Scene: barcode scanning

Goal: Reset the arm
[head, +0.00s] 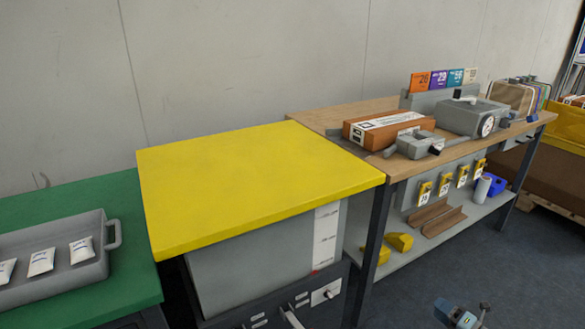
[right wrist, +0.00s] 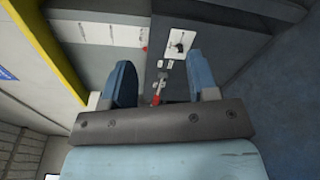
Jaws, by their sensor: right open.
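My right gripper (head: 464,314) shows at the bottom edge of the head view, low over the dark floor and in front of the wooden bench. In the right wrist view its two blue fingers (right wrist: 160,76) are spread apart with nothing held between them. Beyond them are the grey cabinet front and a small white panel with a dark knob (right wrist: 177,43). These are apart from the fingers as far as I can tell. My left gripper is not in view.
A yellow-topped cabinet (head: 250,175) stands mid-view. On its left, a green table (head: 130,275) bears a grey tray (head: 95,275) with white packets. A wooden bench (head: 320,118) at right carries a brown box (head: 385,128) and grey devices. The floor (head: 530,250) at lower right is clear.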

